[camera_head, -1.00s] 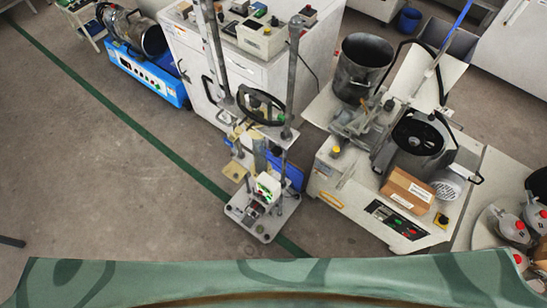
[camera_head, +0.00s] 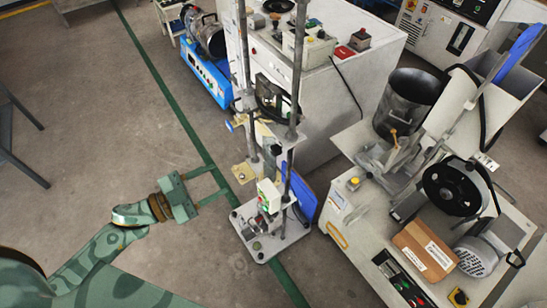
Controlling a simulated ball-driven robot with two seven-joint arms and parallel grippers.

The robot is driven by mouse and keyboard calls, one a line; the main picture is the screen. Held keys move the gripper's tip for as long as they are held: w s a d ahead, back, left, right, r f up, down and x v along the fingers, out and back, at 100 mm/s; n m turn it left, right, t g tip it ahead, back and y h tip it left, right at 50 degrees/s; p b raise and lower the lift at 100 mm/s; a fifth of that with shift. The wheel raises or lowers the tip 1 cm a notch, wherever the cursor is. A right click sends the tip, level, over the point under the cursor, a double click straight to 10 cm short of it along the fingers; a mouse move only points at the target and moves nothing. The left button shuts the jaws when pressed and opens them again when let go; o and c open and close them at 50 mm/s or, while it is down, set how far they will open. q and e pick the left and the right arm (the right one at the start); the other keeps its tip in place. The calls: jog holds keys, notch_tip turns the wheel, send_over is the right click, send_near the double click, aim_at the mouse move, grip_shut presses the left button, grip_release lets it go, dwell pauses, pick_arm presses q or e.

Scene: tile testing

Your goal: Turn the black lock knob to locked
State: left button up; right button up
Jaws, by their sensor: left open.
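My left gripper (camera_head: 221,180) is open and empty, with its two fingers pointing right over the floor. It is left of a tall test stand (camera_head: 248,235) with a grey base plate and two upright posts, with a gap between them in the picture. A black wheel-like part (camera_head: 267,95) sits between the posts. A large black round part (camera_head: 450,186) is on the grey machine at the right. I cannot make out for sure which part is the black lock knob, or its setting. My right gripper is not in view.
The grey bench machine (camera_head: 345,205) at the right carries a dark metal pot (camera_head: 407,102) and a cardboard box (camera_head: 425,248). A white cabinet (camera_head: 335,105) stands behind the test stand. A blue machine (camera_head: 208,75) stands at the back left. The floor at the left is mostly clear.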

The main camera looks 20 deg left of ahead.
aim_at(273, 152)
pick_arm(q)
jog(key=b+x, duration=0.2)
jog(key=x, duration=1.4)
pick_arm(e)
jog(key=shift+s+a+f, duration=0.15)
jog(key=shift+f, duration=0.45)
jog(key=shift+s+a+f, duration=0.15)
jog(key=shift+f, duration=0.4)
pick_arm(q)
jog(key=c, duration=1)
